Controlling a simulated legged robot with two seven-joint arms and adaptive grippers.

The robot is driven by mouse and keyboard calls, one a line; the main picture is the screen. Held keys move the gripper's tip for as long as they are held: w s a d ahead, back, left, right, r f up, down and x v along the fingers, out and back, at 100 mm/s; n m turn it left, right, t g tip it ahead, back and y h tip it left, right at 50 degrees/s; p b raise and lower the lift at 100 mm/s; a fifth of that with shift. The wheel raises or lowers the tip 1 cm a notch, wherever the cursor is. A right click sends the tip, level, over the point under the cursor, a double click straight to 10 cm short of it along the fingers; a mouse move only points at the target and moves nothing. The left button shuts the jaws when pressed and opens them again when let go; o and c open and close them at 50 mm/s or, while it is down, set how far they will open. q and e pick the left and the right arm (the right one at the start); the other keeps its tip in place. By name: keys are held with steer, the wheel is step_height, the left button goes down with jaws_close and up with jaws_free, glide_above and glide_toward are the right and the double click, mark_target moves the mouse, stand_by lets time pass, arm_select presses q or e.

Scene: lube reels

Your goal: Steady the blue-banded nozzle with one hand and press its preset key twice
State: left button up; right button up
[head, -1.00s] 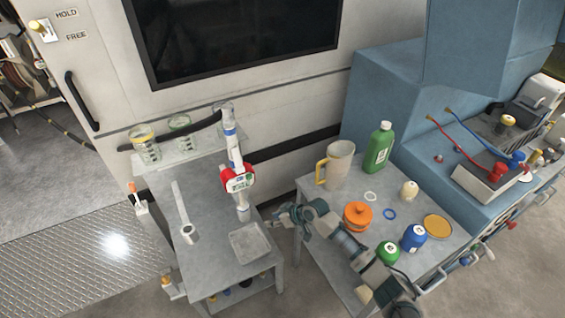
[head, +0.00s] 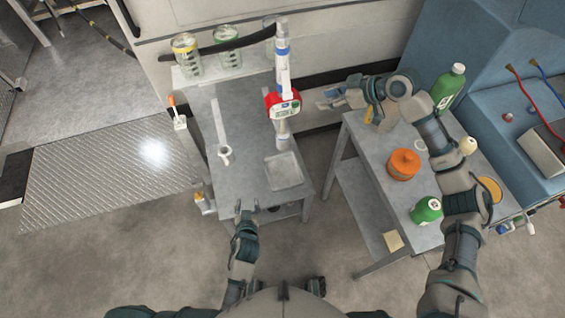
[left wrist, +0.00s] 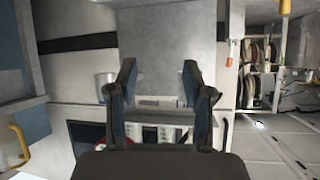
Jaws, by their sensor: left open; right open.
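The blue-banded nozzle (head: 283,68) is a pale tube with a blue band near its top and a red-cased meter (head: 283,104) lower down. It is at the right side of the left grey table. The meter's face has a small display; its individual keys are too small to tell apart. My right gripper (head: 325,98) is open and empty, just right of the meter and apart from it, pointing left. My left gripper (head: 243,208) is open at the table's front edge, below and left of the nozzle. Its two empty fingers show in the left wrist view (left wrist: 158,72).
The left table (head: 240,140) also holds a square tray (head: 285,171) and a pale tool (head: 223,145). Glass jars (head: 187,52) stand behind. The right table (head: 352,130) carries an orange pot (head: 403,164) and green bottles (head: 426,209). A floor gap separates the tables.

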mark_target(283, 126)
arm_select(q)
steer(key=w+d+r+m+t+h, duration=0.1)
steer(key=w+d+r+t, duration=0.3)
steer(key=r, duration=0.3)
steer(key=w+d+r+t+h, duration=0.2)
steer(key=w+d+r, duration=0.2)
steer(key=d+r, duration=0.25)
steer(key=shift+m, duration=0.3)
steer(key=w, duration=0.5)
steer(key=w+d, duration=0.1)
steer(key=w, duration=1)
steer(key=shift+d+r, duration=0.3)
steer(key=shift+w+d, duration=0.25)
steer(key=shift+w, duration=0.2)
arm_select(e)
steer(key=shift+s+a+r, duration=0.1)
steer(key=shift+a, duration=0.2)
arm_select(q)
steer(key=shift+a, duration=0.15)
arm_select(e)
steer(key=shift+a, duration=0.1)
arm_select(q)
steer(key=shift+a, duration=0.15)
jaws_close()
arm_select(e)
steer(key=shift+a, duration=0.2)
steer(key=shift+d, duration=0.1)
steer(key=shift+c, duration=0.3)
